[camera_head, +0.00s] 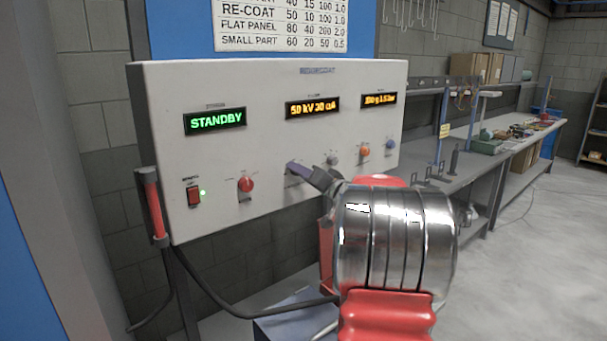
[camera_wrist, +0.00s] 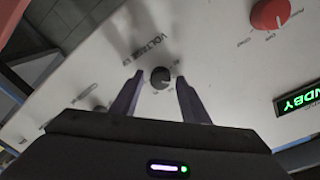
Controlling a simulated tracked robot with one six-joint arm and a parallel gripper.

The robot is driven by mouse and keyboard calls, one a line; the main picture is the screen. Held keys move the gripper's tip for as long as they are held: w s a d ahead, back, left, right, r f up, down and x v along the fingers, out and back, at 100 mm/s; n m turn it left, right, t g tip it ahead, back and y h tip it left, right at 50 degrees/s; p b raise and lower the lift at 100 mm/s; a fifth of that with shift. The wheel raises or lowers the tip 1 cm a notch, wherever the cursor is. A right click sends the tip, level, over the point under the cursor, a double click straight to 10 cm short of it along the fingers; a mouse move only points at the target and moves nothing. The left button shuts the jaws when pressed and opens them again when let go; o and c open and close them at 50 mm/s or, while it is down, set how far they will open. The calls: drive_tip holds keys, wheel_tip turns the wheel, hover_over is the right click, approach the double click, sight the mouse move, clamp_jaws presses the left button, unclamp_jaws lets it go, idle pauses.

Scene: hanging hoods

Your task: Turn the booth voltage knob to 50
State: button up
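The booth voltage knob (camera_wrist: 160,78) is a small dark round knob on the pale control panel (camera_head: 270,80), below a "VOLTAGE kV" label in the wrist view. My gripper (camera_wrist: 160,75) has one finger on each side of it, with a visible gap on both sides. In the head view my gripper (camera_head: 294,169) reaches the panel's lower middle and hides the knob. The middle amber display (camera_head: 312,107) appears to read 50 kV and 30 uA. The knob's pointer is too small to read.
A green display (camera_head: 215,121) reads STANDBY. A red knob (camera_head: 246,184) and a red rocker switch (camera_head: 194,194) are left of my gripper. A workbench (camera_head: 470,150) stands beyond.

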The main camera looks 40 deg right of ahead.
drive_tip(key=c, duration=0.9)
drive_tip(key=shift+m, duration=0.9)
drive_tip(key=shift+d, duration=0.1)
drive_tip(key=o, duration=1)
drive_tip(key=shift+s, duration=0.1)
